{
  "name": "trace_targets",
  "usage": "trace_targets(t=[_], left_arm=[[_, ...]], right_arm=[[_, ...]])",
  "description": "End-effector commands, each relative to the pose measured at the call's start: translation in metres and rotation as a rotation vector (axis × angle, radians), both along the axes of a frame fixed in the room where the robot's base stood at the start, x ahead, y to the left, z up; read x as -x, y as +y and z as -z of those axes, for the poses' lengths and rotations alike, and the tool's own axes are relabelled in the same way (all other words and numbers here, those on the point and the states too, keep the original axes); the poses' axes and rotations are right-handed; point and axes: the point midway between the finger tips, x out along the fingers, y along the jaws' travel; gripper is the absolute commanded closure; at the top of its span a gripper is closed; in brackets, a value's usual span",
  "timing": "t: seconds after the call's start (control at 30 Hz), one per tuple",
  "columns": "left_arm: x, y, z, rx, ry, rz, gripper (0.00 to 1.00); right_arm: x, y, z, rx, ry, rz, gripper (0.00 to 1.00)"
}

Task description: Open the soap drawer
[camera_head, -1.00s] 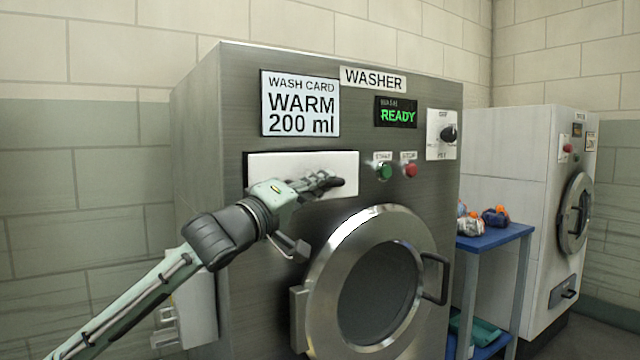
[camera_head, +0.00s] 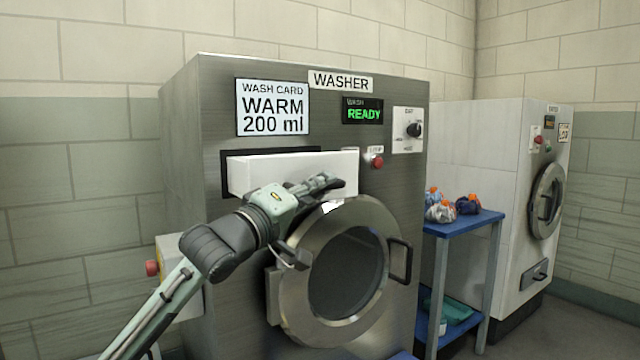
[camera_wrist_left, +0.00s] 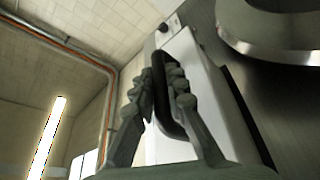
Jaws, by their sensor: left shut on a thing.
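The white soap drawer (camera_head: 290,172) stands partly out of its dark slot in the upper front of the steel washer (camera_head: 215,120). My left gripper (camera_head: 325,187) is at the front of the drawer, toward its right end. In the left wrist view, the fingers of my left gripper (camera_wrist_left: 165,95) are on both sides of the dark handle (camera_wrist_left: 168,105) on the white drawer front (camera_wrist_left: 205,85), shut on it. The inside of the drawer is hidden from the head view. My right gripper is not in view.
The round washer door (camera_head: 345,270) is just below the drawer, close to my left wrist. A wash card (camera_head: 272,107) reads "WARM 200 ml" and a display (camera_head: 362,111) reads "READY".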

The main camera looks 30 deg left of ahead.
Motion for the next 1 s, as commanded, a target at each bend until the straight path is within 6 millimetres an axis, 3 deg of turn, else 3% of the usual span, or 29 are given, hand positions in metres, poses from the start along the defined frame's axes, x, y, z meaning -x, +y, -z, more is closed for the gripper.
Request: trace_targets(t=[0.3, 0.33, 0.5, 0.83, 1.0], left_arm=[[0.0, 0.0, 0.0, 0.001, 0.001, 0.001, 1.0], [0.0, 0.0, 0.0, 0.001, 0.0, 0.0, 0.86], [0.0, 0.0, 0.0, 0.0, 0.0, 0.0, 0.66], [0.003, 0.0, 0.001, 0.0, 0.0, 0.0, 0.66], [0.023, 0.001, 0.006, 0.001, 0.002, 0.0, 0.66]], right_arm=[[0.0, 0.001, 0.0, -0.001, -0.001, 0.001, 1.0], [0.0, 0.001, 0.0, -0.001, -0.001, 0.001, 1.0], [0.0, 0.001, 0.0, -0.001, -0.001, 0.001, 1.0], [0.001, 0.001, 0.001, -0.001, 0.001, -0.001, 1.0], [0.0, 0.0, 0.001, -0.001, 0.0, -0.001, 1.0]])
